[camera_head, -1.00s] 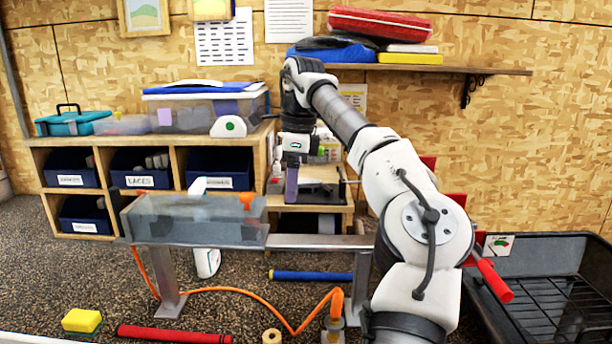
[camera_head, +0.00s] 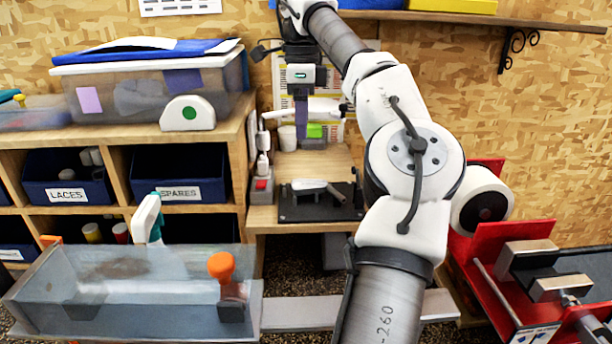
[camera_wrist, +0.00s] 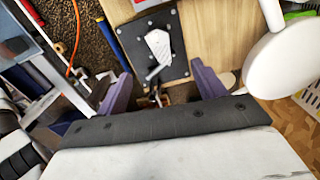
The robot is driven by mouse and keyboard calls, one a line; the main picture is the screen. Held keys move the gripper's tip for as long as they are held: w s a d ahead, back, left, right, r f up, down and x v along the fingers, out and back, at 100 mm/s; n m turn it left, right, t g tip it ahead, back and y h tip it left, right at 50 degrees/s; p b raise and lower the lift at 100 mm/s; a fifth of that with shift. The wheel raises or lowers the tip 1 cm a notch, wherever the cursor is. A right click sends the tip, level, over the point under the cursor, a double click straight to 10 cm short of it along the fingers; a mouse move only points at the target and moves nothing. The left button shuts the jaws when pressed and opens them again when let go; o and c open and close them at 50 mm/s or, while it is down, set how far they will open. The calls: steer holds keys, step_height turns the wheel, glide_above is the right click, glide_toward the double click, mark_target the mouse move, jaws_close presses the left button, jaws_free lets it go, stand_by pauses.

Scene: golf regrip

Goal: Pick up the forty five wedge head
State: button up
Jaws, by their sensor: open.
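A silver club head (camera_head: 318,187), which looks like the wedge head, lies on a black plate (camera_head: 298,210) on the wooden bench in the head view. In the wrist view the club head (camera_wrist: 159,46) lies on the black plate (camera_wrist: 178,70) with its thin neck pointing down towards my gripper. No loft marking is readable. My gripper (camera_wrist: 160,88) is open and empty, its purple fingers spread to either side below the club head in the picture. In the head view my gripper (camera_head: 302,125) points down above the bench, apart from the club head.
A red-and-white device (camera_head: 262,180) stands left of the plate. A white cup (camera_head: 287,138) and a green item (camera_head: 315,131) stand behind it. A clear-sided tank (camera_head: 130,290) is at front left, a red stand (camera_head: 490,240) at right. Bare bench surrounds the plate's back.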

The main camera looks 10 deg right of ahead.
glide_above(305, 184)
step_height(305, 184, down, 8)
steer(key=shift+w+a+b, duration=0.1)
steer(key=shift+a+b, duration=0.05)
steer(key=shift+b, duration=0.15)
steer(key=shift+f+p, duration=1)
steer(key=shift+f, duration=1.75)
steer(key=c, duration=1.1)
steer(key=shift+o, duration=0.2)
steer(key=shift+r, duration=0.1)
